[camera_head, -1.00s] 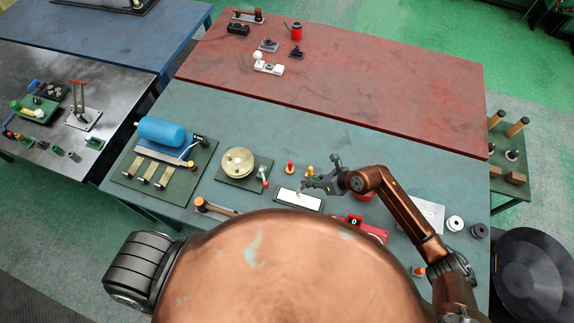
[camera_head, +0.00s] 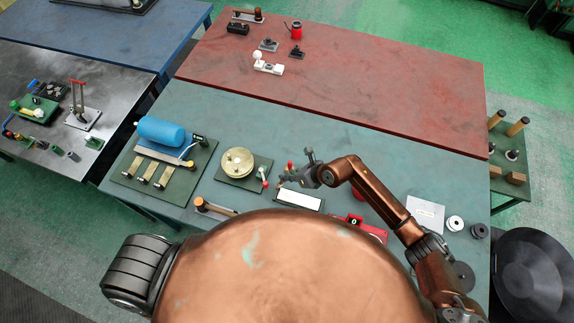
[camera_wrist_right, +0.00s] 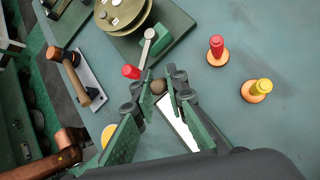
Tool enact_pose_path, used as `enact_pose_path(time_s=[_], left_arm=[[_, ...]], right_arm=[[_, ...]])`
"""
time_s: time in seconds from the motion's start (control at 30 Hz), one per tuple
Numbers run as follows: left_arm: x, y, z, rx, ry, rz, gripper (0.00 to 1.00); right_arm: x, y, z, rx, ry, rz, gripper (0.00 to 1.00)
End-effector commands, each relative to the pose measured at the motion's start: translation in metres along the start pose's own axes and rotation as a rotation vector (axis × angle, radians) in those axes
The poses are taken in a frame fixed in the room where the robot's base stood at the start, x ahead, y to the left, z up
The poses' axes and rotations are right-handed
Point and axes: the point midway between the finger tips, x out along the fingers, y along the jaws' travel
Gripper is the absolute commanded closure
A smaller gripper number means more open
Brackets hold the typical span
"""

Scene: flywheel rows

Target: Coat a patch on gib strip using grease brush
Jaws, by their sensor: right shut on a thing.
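The gib strip is a pale white bar (camera_head: 299,199) on a dark plate on the teal bench, left of the red box. It also shows partly in the right wrist view (camera_wrist_right: 178,124), behind my fingers. My right gripper (camera_head: 284,180) is above the strip's upper left end. In the right wrist view its fingers (camera_wrist_right: 158,88) are shut on a small brown rounded end (camera_wrist_right: 158,86), which I take for the grease brush. The rest of the brush is hidden, and I cannot tell whether it touches the strip. No coated patch can be made out. My left gripper is out of view.
A round brass flywheel (camera_head: 238,161) with a red-ended lever stands just left of the gripper. Red (camera_wrist_right: 217,47) and yellow (camera_wrist_right: 258,90) knobs stand close by. A wooden-handled tool (camera_head: 214,207) lies left of the strip. The red box (camera_head: 358,229) is to the right.

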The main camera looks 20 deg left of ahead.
Motion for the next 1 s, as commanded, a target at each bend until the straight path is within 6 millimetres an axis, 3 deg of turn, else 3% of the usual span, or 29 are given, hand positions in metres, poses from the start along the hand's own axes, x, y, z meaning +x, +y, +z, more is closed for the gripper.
enact_pose_path(time_s=[0.07, 0.6, 1.0], left_arm=[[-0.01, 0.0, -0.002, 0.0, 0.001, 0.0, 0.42], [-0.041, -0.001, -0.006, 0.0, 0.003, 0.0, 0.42], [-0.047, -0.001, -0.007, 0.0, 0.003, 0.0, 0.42]], right_arm=[[-0.017, 0.004, 0.015, -0.005, -0.004, -0.002, 1.0], [-0.048, 0.019, 0.045, -0.012, 0.003, 0.008, 1.0], [-0.055, 0.023, 0.051, -0.014, 0.004, 0.01, 1.0]])
